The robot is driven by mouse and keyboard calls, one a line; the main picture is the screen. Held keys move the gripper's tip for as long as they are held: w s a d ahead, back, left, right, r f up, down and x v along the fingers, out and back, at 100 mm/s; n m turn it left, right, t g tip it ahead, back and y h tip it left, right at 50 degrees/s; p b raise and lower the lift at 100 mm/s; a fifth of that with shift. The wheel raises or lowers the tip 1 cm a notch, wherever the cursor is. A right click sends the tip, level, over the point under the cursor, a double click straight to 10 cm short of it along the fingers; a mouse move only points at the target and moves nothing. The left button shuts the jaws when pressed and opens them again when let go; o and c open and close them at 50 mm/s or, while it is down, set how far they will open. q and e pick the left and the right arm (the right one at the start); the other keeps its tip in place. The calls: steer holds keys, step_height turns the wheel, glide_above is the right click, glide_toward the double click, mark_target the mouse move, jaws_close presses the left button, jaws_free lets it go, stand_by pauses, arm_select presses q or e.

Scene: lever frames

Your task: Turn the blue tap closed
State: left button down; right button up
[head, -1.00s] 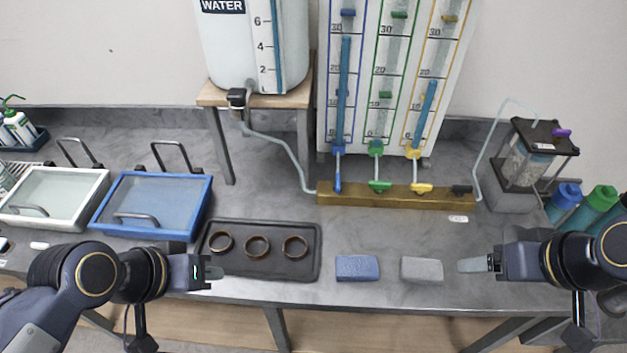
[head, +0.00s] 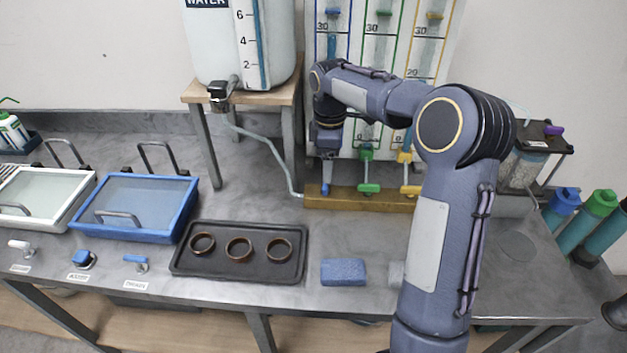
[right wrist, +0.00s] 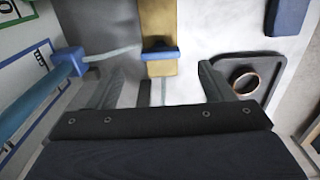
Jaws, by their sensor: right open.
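The blue tap (head: 325,189) sits at the left end of the brass manifold (head: 385,203), below the blue-framed column. Its blue handle also shows in the right wrist view (right wrist: 160,53), lying crosswise to the brass bar. My right gripper (head: 327,172) points down just above this tap, and the arm hides part of the column panel. In the right wrist view my right gripper (right wrist: 160,76) is open and empty, its fingers to either side of the handle's line. I see no contact with the handle. My left gripper is out of view.
The green tap (head: 368,187) and yellow tap (head: 410,190) stand to the right on the same manifold. The water tank stand (head: 240,97) is to the left, its hose reaching the manifold. A black tray (head: 240,272) with rings and a blue sponge (head: 343,272) lie in front.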

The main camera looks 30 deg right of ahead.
mark_target(325, 186)
step_height(325, 186, down, 6)
steer(key=shift+f, duration=0.2)
steer(key=shift+c, duration=0.2)
steer(key=c, duration=0.9)
